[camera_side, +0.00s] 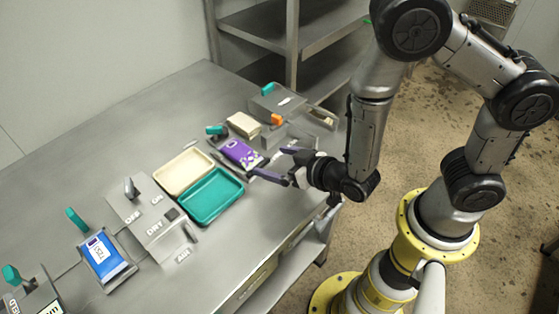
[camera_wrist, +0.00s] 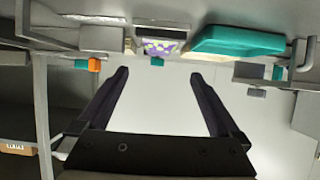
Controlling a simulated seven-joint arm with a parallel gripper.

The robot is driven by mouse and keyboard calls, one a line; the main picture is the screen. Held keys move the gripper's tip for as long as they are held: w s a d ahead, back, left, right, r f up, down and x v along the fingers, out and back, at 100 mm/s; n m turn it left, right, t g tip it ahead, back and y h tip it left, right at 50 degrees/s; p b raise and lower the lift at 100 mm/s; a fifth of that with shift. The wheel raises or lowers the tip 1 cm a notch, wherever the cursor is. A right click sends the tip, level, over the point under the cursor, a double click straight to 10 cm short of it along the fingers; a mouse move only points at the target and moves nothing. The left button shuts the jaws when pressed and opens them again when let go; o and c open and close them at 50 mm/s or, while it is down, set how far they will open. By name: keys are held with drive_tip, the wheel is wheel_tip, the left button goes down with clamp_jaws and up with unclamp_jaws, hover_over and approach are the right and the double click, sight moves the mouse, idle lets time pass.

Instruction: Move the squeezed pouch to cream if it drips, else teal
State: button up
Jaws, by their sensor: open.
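The purple pouch (camera_side: 241,153) with white and yellow markings lies flat on a small grey stand beside a teal-handled lever (camera_side: 214,130). It also shows in the wrist view (camera_wrist: 160,48), beyond the fingers. No drip can be made out on it. The cream tray (camera_side: 163,182) and the teal tray (camera_side: 212,222) lie side by side left of the pouch, both empty. The teal tray also shows in the wrist view (camera_wrist: 240,42). My gripper (camera_side: 269,161) is open and empty, just right of the pouch, fingers level and pointing at it.
A blue pouch (camera_side: 103,256) lies on a stand at the front left. A beige block (camera_side: 242,124) and a grey unit with an orange part (camera_side: 277,119) stand behind the purple pouch.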

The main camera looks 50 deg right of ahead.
drive_tip(key=shift+s+r, duration=0.25)
drive_tip(key=shift+s, duration=0.2)
wheel_tip(320, 180, up, 12)
drive_tip(key=s+d+g+y, duration=0.2)
drive_tip(key=g, duration=0.2)
drive_tip(key=s+d+r+g+h, duration=0.1)
drive_tip(key=s+d+r, duration=0.2)
drive_tip(key=s, duration=0.5)
drive_tip(key=s+d+r+g+h, duration=0.1)
drive_tip(key=s+d+r+g, duration=0.1)
drive_tip(key=s+d+r, duration=0.2)
drive_tip(key=s+d, duration=0.2)
drive_tip(key=s, duration=0.2)
drive_tip(key=shift+r, duration=0.2)
